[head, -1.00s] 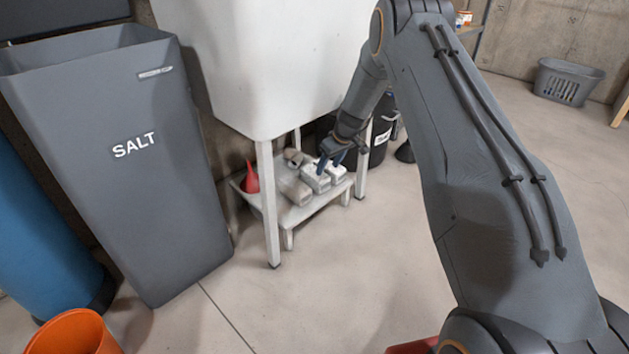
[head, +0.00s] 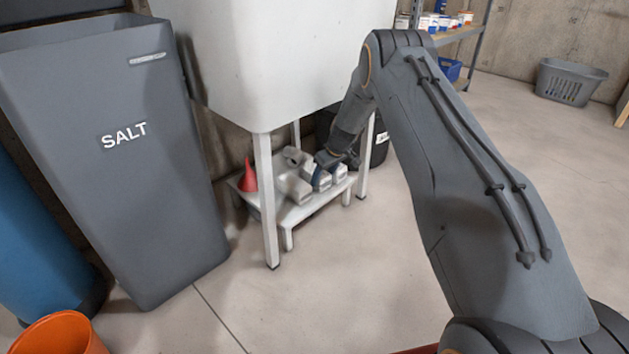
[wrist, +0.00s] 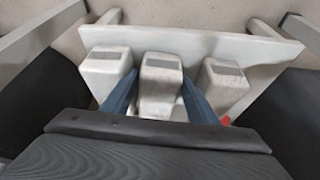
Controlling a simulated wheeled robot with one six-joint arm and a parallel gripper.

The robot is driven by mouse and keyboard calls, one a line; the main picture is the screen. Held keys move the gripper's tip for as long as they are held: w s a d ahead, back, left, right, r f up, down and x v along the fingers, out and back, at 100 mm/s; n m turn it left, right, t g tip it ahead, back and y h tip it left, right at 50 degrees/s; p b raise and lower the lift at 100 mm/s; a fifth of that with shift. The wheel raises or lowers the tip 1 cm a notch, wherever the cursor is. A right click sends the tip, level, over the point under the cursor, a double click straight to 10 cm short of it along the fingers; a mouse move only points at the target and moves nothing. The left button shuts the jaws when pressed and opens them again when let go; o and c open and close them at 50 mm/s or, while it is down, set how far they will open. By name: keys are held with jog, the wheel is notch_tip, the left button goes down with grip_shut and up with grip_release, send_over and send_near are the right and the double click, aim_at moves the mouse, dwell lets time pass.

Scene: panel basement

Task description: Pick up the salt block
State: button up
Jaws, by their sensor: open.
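Three pale grey-white blocks with grey end patches lie side by side on a low white stand under a white sink. The middle block (head: 322,181) lies between the left block (head: 299,191) and the right block (head: 339,174). The wrist view shows the middle block (wrist: 161,75), with the others at left (wrist: 107,68) and right (wrist: 224,80). My gripper (wrist: 159,98) is open, its blue fingers down on either side of the middle block, in the gaps. I cannot tell whether they touch it. The palm hides the blocks' near ends. No label names the salt block.
The white stand (head: 300,212) also bears a red funnel (head: 248,178) and a grey object (head: 294,156). Sink legs (head: 265,200) stand close by. A grey SALT bin (head: 130,190) is at left, a dark bucket (head: 381,145) behind.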

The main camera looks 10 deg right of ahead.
jog(key=shift+r, duration=0.1)
grip_shut()
jog(key=shift+w+r, duration=0.1)
jog(key=shift+r, duration=0.15)
jog(key=shift+r+p, duration=0.75)
jog(key=shift+r, duration=0.05)
jog(key=s+d+p, duration=0.3)
jog(key=s+d, duration=0.1)
jog(key=s, duration=0.3)
jog(key=s+d+p, duration=0.4)
jog(key=s+d, duration=0.1)
jog(key=s, duration=0.3)
jog(key=shift+s+f, duration=0.2)
jog(key=shift+s, duration=0.1)
